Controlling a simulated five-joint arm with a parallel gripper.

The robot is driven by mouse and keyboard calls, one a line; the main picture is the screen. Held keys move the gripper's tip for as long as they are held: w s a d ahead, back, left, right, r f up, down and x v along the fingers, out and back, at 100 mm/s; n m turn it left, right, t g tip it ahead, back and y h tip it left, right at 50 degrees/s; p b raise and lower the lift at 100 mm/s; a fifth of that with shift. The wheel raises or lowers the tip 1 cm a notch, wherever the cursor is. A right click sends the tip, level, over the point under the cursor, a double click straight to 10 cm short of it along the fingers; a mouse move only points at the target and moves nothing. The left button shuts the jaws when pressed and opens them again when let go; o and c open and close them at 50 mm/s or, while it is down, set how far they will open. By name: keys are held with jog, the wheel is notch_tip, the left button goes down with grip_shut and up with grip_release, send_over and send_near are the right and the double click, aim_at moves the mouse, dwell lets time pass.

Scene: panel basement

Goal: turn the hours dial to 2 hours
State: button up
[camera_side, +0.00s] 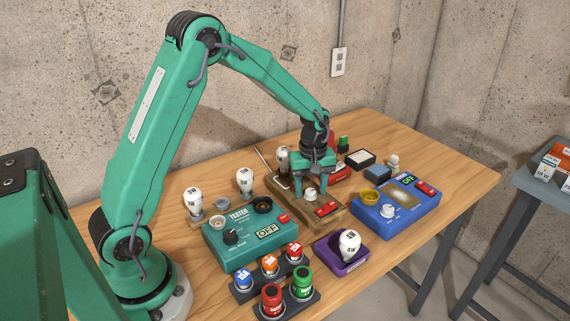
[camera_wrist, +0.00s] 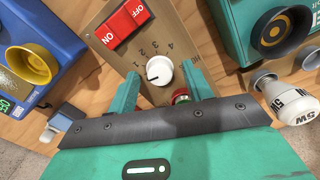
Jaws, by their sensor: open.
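The hours dial is a white round knob (camera_wrist: 160,71) on a tan wooden panel (camera_wrist: 185,22), with the numbers 1 to 4 printed around it. Its dark pointer line points to the lower left in the wrist view, on the side of the 1 and apparently below it. My gripper (camera_wrist: 162,76) is open, with one teal finger on each side of the knob; whether they touch it I cannot tell. In the side view my gripper (camera_side: 311,188) reaches down over the panel, and the white knob (camera_side: 309,195) shows between its fingers.
A red ON/OFF rocker switch (camera_wrist: 126,23) sits beside the dial. A teal tester box (camera_side: 250,235) and a blue box (camera_side: 397,211) flank the panel. A purple bulb stand (camera_side: 341,259) is in front.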

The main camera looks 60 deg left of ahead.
jog(key=shift+f, duration=0.15)
jog(key=shift+c, duration=0.4)
jog(key=c, duration=0.9)
jog(key=shift+m, duration=0.4)
jog(key=m, duration=0.9)
jog(key=shift+m, duration=2)
